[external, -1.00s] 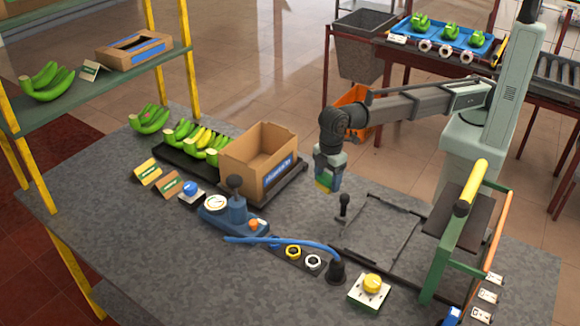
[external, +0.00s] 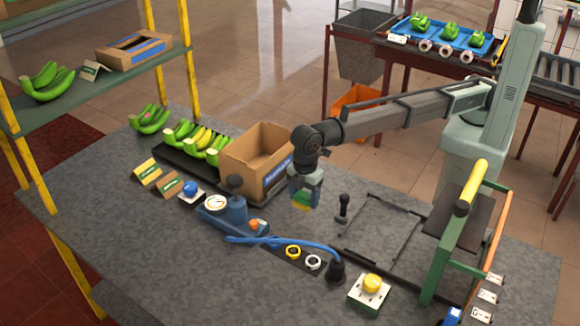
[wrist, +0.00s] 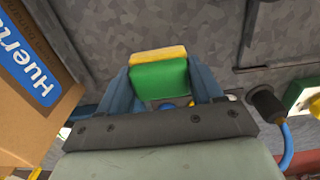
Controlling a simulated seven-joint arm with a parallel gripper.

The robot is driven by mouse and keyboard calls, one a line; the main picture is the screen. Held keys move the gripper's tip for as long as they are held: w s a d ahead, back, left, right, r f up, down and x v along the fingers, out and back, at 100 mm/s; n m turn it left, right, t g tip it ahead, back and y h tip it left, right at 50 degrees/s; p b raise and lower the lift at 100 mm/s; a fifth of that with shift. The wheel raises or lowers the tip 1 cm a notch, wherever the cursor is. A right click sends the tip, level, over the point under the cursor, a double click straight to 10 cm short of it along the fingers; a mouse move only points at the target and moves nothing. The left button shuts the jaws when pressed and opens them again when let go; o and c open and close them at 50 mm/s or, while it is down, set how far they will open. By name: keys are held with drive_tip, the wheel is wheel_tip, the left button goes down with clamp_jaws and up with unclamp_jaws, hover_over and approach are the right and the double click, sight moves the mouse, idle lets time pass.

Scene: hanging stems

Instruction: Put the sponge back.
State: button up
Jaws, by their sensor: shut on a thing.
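The sponge (wrist: 158,76) is green with a yellow layer. In the wrist view it sits between the two blue-grey fingers of my gripper (wrist: 165,85), which is shut on it. In the external view my gripper (external: 304,197) points down and holds the sponge (external: 302,206) above the grey table, just right of the cardboard box. The sponge's underside and its exact height over the table cannot be told.
The cardboard box (external: 258,160) stands close on the left. A blue device with a gauge (external: 234,215) and its hose (external: 310,245) lie in front. A black joystick (external: 343,208), a dark frame (external: 385,205) and a green stand (external: 450,235) are to the right. Bare table (external: 130,255) lies front left.

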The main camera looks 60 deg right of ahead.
sight(304, 218)
drive_tip(key=shift+f, duration=2.75)
drive_tip(key=shift+f, duration=0.1)
drive_tip(key=o, duration=1)
wheel_tip(304, 218, up, 12)
drive_tip(key=shift+r, duration=0.15)
